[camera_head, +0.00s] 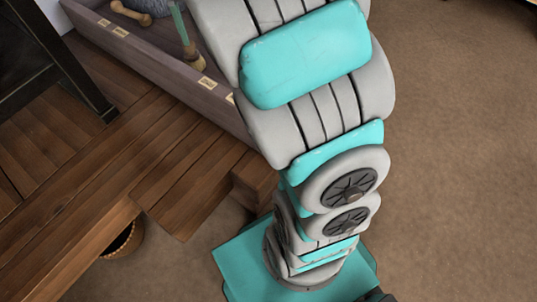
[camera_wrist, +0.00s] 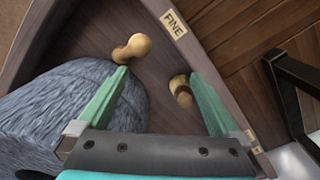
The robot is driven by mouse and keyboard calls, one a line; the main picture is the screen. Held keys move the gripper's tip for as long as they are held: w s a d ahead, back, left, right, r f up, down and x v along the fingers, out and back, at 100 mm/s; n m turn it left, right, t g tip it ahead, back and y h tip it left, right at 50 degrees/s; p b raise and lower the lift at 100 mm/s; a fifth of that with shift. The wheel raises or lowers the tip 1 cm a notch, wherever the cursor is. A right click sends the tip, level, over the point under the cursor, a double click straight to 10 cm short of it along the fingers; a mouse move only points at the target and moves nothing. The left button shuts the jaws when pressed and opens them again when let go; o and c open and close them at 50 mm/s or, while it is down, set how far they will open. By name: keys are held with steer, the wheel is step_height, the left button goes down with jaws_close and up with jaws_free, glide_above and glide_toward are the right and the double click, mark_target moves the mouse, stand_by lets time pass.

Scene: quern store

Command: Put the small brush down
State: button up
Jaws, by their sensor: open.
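My gripper (camera_wrist: 158,74) is open, its two green fingers spread over a wooden tray (camera_wrist: 160,29). A small wooden piece with a dark band, seemingly the small brush (camera_wrist: 181,90), is in the tray between the fingers, close to the right one. In the head view the brush (camera_head: 195,60) shows tan and short just below a green finger, beside the tray's labelled wall. I cannot tell whether the finger touches it. My arm hides most of the gripper in the head view.
A rough grey-blue stone (camera_wrist: 65,112) fills the tray's left part in the wrist view. A turned wooden handle (camera_wrist: 131,48) lies near the left fingertip. A slatted wooden bench (camera_head: 75,190) and a dark metal frame (camera_head: 95,95) stand beside the tray. Brown floor (camera_head: 460,160) is clear at right.

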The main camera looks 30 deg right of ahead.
steer(key=shift+n+g, duration=0.3)
steer(key=shift+n, duration=0.4)
steer(key=s, duration=0.5)
steer(key=s+f, duration=0.1)
steer(key=s, duration=0.4)
steer(key=s+f, duration=0.1)
steer(key=s, duration=0.4)
steer(key=shift+s+a+f, duration=0.15)
steer(key=shift+a+f, duration=0.1)
steer(key=s+f+n, duration=0.1)
steer(key=s+f, duration=0.2)
steer(key=s, duration=0.4)
steer(key=s+a+f+n, duration=0.1)
steer(key=s+f+n, duration=0.1)
steer(key=s, duration=0.6)
steer(key=shift+a+f+g, duration=0.3)
steer(key=shift+f+g, duration=0.1)
steer(key=shift+f, duration=0.35)
